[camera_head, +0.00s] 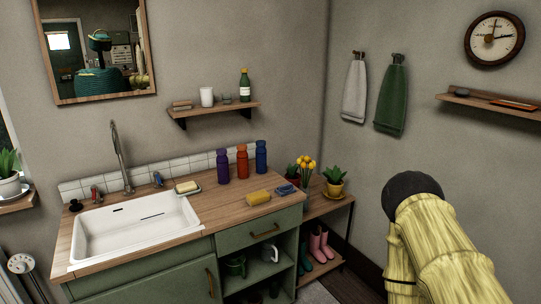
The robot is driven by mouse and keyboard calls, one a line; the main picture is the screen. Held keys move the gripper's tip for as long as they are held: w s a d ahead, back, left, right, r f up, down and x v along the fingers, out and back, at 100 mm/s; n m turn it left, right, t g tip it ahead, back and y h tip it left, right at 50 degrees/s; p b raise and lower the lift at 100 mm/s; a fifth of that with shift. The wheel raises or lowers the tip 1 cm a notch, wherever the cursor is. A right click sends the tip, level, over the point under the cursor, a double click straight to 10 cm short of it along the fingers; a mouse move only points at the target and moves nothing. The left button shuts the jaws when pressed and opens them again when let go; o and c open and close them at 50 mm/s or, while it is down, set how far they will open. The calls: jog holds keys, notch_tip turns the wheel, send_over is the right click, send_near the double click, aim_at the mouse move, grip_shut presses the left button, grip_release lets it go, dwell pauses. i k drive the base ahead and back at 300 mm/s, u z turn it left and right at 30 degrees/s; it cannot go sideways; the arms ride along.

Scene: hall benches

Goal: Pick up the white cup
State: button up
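A white cup (207,96) without a visible handle stands upright on the small wooden wall shelf (222,108), left of a low glass and a green bottle. Another white cup (270,252), a mug with a handle, stands in the open compartment under the counter, right of a green mug (235,266). I cannot tell from the view which one the task means. A yellow, bamboo-textured part of my arm with a dark rounded end shows at the lower right. My gripper is not in view.
The counter (212,208) holds a white sink (135,228) with a tall faucet, purple, orange and blue bottles, soap and sponges. A low side table (325,208) with potted plants stands to its right. A mirror hangs left of the shelf.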

aim_at(206, 94)
jog(key=i, duration=0.5)
jog(key=z, duration=1.95)
jog(key=i, duration=0.4)
jog(key=u, duration=2.5)
